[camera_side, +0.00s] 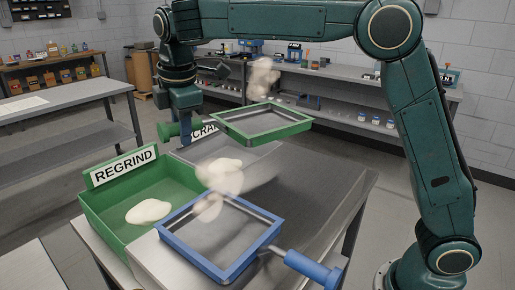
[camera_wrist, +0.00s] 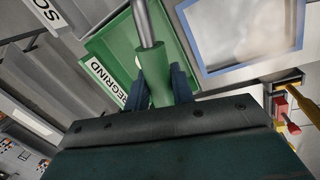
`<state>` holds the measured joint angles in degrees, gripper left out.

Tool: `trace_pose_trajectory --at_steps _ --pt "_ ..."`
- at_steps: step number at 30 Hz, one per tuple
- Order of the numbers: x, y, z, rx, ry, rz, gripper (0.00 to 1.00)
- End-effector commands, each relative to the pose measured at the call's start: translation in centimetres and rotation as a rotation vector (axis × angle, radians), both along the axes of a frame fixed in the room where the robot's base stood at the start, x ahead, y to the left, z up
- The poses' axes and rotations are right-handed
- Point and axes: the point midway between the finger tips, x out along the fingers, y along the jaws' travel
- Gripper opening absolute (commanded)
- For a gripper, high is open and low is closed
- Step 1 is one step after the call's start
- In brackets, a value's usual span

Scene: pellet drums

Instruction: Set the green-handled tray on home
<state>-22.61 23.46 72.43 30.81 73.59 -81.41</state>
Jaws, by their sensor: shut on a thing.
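The green-handled tray has a green square frame (camera_side: 262,122) and is held up over the grey SCRAP bin in the side view, close to level. My gripper (camera_side: 188,122) is shut on its green handle (camera_side: 168,130). In the wrist view, the two fingers of my gripper (camera_wrist: 158,88) close around the green handle (camera_wrist: 150,68), with a metal rod running up from it; the tray frame is out of that view. A blurred pale mass (camera_side: 262,76) shows just above the tray's far side. No spot marked home can be made out.
The green REGRIND bin (camera_side: 95,203) holds a pale heap (camera_side: 148,211). The grey SCRAP bin (camera_side: 185,152) is behind it, its label partly hidden. A blue-framed tray (camera_side: 190,252) with a blue handle (camera_side: 313,268) is at the front. Blurred pale clumps (camera_side: 222,175) hang above it. Bare bench (camera_side: 325,185) lies right.

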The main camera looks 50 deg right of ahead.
Motion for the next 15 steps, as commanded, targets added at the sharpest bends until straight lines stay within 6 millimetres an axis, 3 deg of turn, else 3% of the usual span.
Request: trace_pose_trajectory --at_steps 9,15 --pt "-1.3 -7.7 -1.3 -0.001 0.002 -0.668 0.00" --pt "-3.0 -11.5 -1.7 0.001 0.001 -1.023 0.00"
